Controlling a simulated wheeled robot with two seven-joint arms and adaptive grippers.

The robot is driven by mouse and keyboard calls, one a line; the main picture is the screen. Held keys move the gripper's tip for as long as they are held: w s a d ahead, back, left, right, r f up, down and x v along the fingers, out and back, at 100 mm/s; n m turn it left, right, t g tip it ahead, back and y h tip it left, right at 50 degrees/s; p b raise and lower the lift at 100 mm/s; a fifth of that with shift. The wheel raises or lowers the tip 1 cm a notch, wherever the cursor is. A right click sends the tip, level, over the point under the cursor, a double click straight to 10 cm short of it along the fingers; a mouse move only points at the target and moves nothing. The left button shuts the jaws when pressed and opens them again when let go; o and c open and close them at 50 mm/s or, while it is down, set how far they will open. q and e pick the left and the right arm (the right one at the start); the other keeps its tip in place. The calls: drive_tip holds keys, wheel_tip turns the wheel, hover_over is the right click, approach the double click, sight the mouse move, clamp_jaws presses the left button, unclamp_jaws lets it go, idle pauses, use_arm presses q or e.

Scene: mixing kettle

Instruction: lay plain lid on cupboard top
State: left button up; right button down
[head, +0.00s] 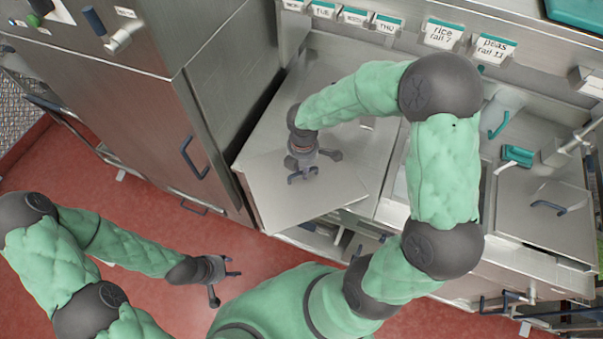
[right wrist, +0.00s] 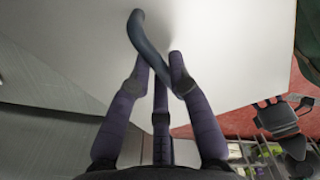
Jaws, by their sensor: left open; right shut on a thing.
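My right gripper (head: 303,168) is shut on the dark bar handle of a plain steel lid (head: 330,190). In the right wrist view the fingers (right wrist: 157,78) close around the curved handle (right wrist: 140,40), and the pale lid (right wrist: 225,55) fills the upper picture. The lid's front corner reaches past the counter's front edge; I cannot tell whether it touches the steel surface (head: 335,70) behind it. Which surface is the cupboard top is not clear. My left gripper (head: 228,284) is open and empty over the red floor.
A tall steel cabinet (head: 120,110) stands left of the lid. Another steel lid (head: 545,220) with a dark handle lies on the counter at right. Labels such as rice (head: 444,34) and peas (head: 494,48) line the back. The red floor (head: 130,205) at lower left is open.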

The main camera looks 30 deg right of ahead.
sight(301, 172)
drive_tip(key=shift+w+d+f, duration=0.15)
drive_tip(key=shift+w+f, duration=0.35)
drive_tip(key=shift+f, duration=0.1)
drive_tip(key=shift+w+f+b, duration=0.15)
drive_tip(key=shift+f+b, duration=0.35)
drive_tip(key=shift+f, duration=1.1)
drive_tip(key=shift+f, duration=0.15)
drive_tip(key=c, duration=1.2)
unclamp_jaws()
drive_tip(key=shift+o, duration=0.2)
drive_tip(key=shift+r, duration=0.45)
wheel_tip(301, 172, up, 11)
drive_tip(key=p, duration=0.2)
drive_tip(key=shift+r, duration=0.2)
